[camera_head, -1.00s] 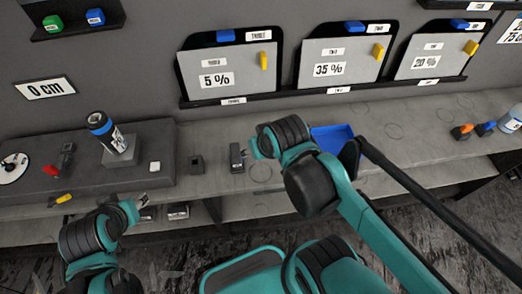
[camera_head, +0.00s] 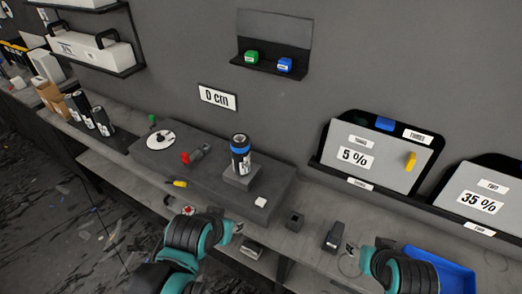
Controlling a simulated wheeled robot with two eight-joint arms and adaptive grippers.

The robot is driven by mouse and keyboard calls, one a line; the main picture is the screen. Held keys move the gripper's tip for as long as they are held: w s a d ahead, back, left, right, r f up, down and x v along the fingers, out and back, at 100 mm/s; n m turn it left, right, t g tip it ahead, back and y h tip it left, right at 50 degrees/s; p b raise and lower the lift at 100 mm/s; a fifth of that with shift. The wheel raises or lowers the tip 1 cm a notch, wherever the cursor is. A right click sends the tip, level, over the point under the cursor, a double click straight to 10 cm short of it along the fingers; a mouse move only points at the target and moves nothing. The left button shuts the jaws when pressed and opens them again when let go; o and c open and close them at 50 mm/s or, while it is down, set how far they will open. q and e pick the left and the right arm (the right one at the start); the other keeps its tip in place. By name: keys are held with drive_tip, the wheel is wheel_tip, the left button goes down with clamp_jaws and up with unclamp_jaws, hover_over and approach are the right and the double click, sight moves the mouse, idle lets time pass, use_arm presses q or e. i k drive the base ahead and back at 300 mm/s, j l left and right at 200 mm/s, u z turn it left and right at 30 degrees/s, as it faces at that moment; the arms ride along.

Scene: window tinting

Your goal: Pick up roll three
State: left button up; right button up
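Several dark cylinders with pale labels, which look like rolls, stand upright on a dark mat at the left, one at the front (camera_head: 103,122) and one behind it (camera_head: 81,103). A blue-topped black cylinder (camera_head: 240,158) stands on a grey block on the raised bench section. The labels are too small to read, so I cannot tell which is roll three. My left gripper (camera_head: 238,228) is in front of the bench, apart from the cylinders. My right gripper (camera_head: 357,253) is near the small black holder at the lower right. Whether either gripper is open is unclear.
A blue tray (camera_head: 448,272) is at the lower right. A white disc (camera_head: 160,137), a red-tipped tool (camera_head: 196,155) and a yellow-handled tool (camera_head: 177,183) lie on the left bench. White boxes (camera_head: 88,46) sit on a wall shelf. Floor is open at lower left.

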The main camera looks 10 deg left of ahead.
sight(241, 155)
drive_tip(key=k+j+u, duration=0.25)
drive_tip(key=j, duration=0.8)
drive_tip(key=j+u, duration=0.25)
drive_tip(key=j, duration=0.75)
drive_tip(key=j+u, duration=0.2)
drive_tip(key=j, duration=0.85)
drive_tip(key=i+j+u, duration=0.25)
drive_tip(key=j, duration=0.8)
drive_tip(key=k, duration=0.1)
